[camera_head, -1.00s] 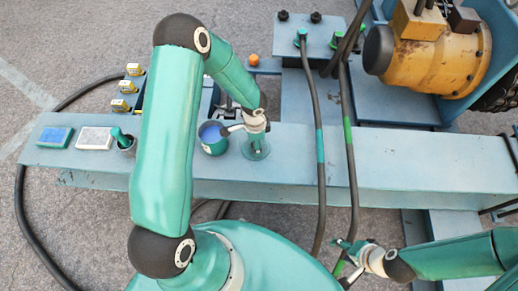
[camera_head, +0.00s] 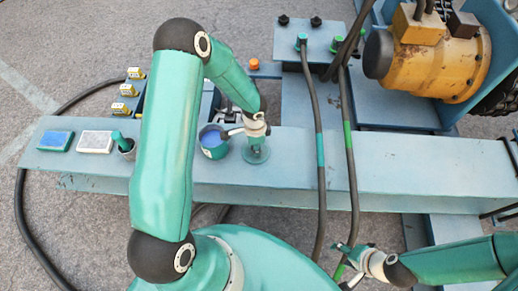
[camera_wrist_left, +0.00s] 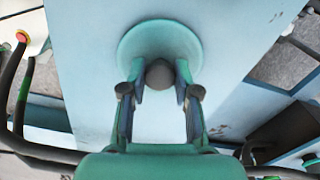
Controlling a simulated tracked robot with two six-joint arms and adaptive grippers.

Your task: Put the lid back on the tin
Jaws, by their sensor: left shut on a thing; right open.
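The tin (camera_head: 213,147) is a small teal pot with blue inside, open at the top, standing upright on the long blue beam. The lid (camera_head: 257,156) is a teal disc just right of the tin; it also shows in the left wrist view (camera_wrist_left: 150,42) with a dark round knob (camera_wrist_left: 160,74). My left gripper (camera_head: 256,142) points down over the lid, its fingers shut on the knob. I cannot tell whether the lid touches the beam. My right gripper (camera_head: 341,266) is open and empty, low at the right, in front of the beam.
Left of the tin are a dark cup with a green-handled tool (camera_head: 123,143), a white block (camera_head: 95,142) and a blue block (camera_head: 55,140). Two hanging cables (camera_head: 318,150) cross the beam right of the lid. The beam (camera_head: 430,165) is clear further right.

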